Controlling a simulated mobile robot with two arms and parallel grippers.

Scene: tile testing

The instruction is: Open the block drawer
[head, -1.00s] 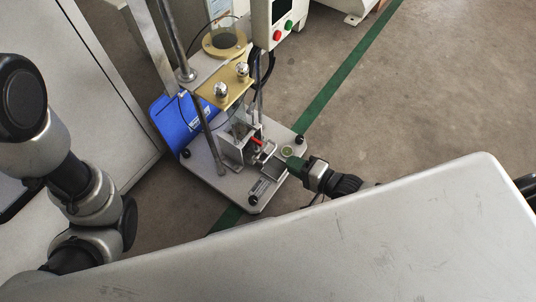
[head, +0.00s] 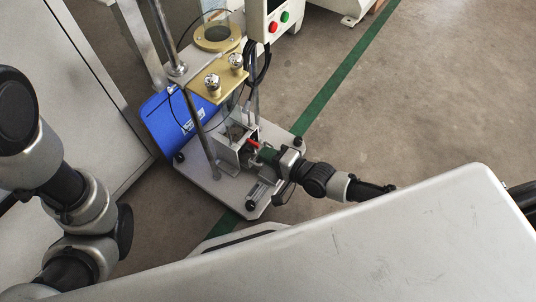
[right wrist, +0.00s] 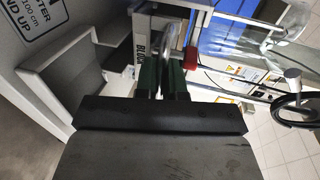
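The test machine (head: 215,90) stands on a light base plate. At its foot is a small metal box (head: 228,150) with a red lever (head: 253,144). In the right wrist view, a pale panel carries a partly covered label starting "BLO" (right wrist: 141,48), beside a curved silver handle (right wrist: 167,38). My right gripper (head: 264,153) is at the front of the small box. Its green fingers (right wrist: 164,78) are at the handle with a narrow gap between them; whether they press on it is unclear. The drawer itself is mostly hidden. My left gripper is not visible.
A control box with red and green buttons (head: 279,20) hangs above. A large pale surface (head: 400,235) fills the foreground. The floor (head: 430,90) to the right is open.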

